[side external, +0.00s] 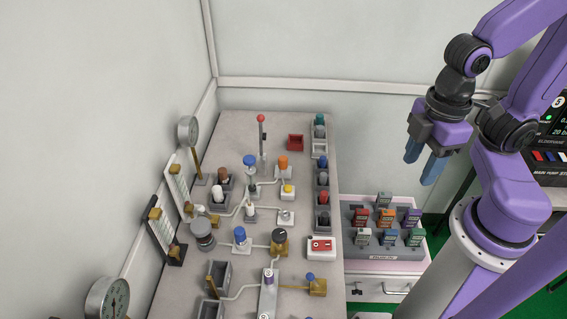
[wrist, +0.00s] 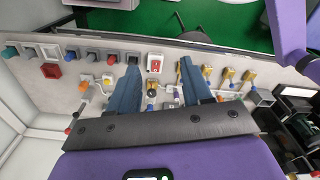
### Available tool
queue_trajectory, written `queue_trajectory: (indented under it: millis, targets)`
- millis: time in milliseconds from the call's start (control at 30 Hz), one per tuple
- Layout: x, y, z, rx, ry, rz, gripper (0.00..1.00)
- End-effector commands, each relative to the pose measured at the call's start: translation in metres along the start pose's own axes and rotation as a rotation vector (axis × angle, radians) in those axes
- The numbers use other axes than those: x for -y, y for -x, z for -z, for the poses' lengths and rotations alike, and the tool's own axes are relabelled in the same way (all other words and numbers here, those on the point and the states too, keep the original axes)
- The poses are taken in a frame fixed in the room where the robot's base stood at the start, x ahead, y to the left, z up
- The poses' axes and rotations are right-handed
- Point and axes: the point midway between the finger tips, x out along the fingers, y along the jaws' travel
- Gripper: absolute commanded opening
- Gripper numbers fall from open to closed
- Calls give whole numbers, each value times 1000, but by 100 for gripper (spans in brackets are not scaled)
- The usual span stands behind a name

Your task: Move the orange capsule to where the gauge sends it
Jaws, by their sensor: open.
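An orange top also shows in the wrist view (wrist: 84,86). One round gauge (side external: 188,130) stands on a brass post at the back left. Another gauge (side external: 108,299) is at the front left; neither reading is legible. My gripper (side external: 421,164) is open and empty, high to the right of the bench. Its two blue fingers are spread in the wrist view (wrist: 160,65).
Grey sockets with teal, blue, dark and red capsules line the bench's right edge; one socket (side external: 320,148) looks empty. A red box (side external: 296,142) and a red-and-white switch box (side external: 321,246) sit nearby. Pipes and valves crowd the middle. A tray of coloured testers (side external: 386,238) stands right.

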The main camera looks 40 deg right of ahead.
Motion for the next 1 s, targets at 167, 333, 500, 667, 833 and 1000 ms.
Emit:
queue_trajectory:
  millis: [167,333,500,667,833,1000]
  targets:
    - [0,0,0,0,0,0,49]
    - [0,0,0,0,0,0,56]
    - [-5,1,11,4,11,13,61]
    - [-29,0,46,6,63,59,61]
    - [-75,-7,90,-24,141,120,61]
    - [-136,-22,123,-84,219,164,61]
